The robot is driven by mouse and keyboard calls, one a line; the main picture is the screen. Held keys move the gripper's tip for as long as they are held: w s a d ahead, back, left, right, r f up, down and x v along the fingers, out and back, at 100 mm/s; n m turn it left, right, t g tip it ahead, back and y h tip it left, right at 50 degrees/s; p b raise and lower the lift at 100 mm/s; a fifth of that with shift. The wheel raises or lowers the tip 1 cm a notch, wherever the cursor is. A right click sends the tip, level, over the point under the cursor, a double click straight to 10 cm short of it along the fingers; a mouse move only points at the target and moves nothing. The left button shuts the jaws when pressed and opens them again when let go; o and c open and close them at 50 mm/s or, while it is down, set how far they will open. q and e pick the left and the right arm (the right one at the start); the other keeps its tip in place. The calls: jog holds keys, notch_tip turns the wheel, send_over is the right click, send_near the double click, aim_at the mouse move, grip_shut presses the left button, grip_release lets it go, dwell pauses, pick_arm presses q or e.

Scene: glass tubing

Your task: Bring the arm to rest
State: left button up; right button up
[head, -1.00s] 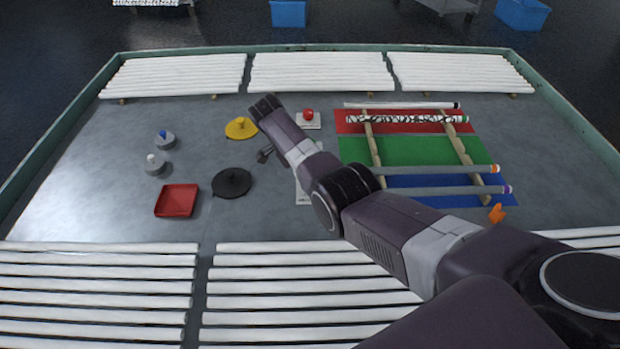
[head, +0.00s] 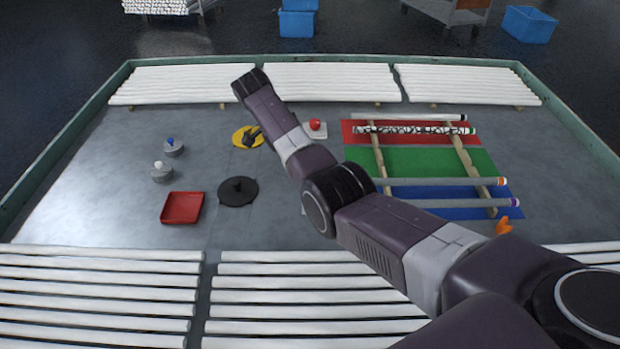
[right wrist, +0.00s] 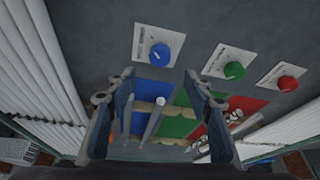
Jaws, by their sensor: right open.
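My right arm reaches in from the lower right of the head view, over the table (head: 110,210). My left gripper is not in view.
Tubes, including a patterned one (head: 415,130) and a grey one (head: 440,182), lie across wooden rails over red, green and blue mats (head: 420,160). A black disc (head: 238,192), red tray (head: 182,208) and two grey weights (head: 162,173) stand left. White tubes (head: 330,83) line the table.

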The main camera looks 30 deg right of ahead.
jog(key=shift+v, duration=1.1)
